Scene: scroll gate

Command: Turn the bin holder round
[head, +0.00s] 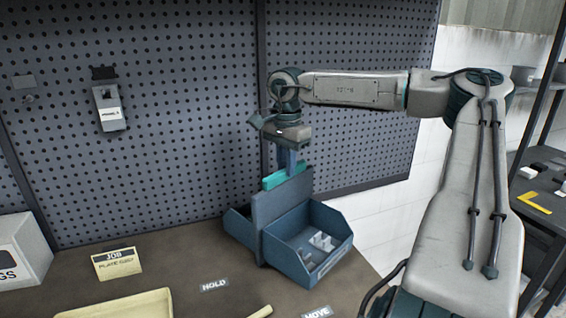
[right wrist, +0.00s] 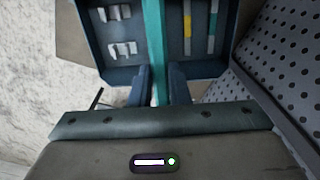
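The bin holder (head: 271,222) stands on the workbench near its right end. It is a dark blue upright panel with a teal grip strip along its top and an open bin on each side. The near right bin holds pale grey parts; the far left bin is mostly hidden behind the panel. My right gripper (head: 287,163) points down from above at the teal strip. In the right wrist view its two fingers (right wrist: 160,88) lie close against both sides of the strip, shut on it. That view shows yellow and teal-marked sticks in the other bin. My left gripper is out of view.
A pegboard (head: 180,150) rises behind the bench. A HOLD label (head: 214,285) and a MOVE label (head: 317,312) lie in front of the holder. A yellow job card (head: 117,263), a pale tray (head: 125,305) and a white box (head: 22,252) are to the left.

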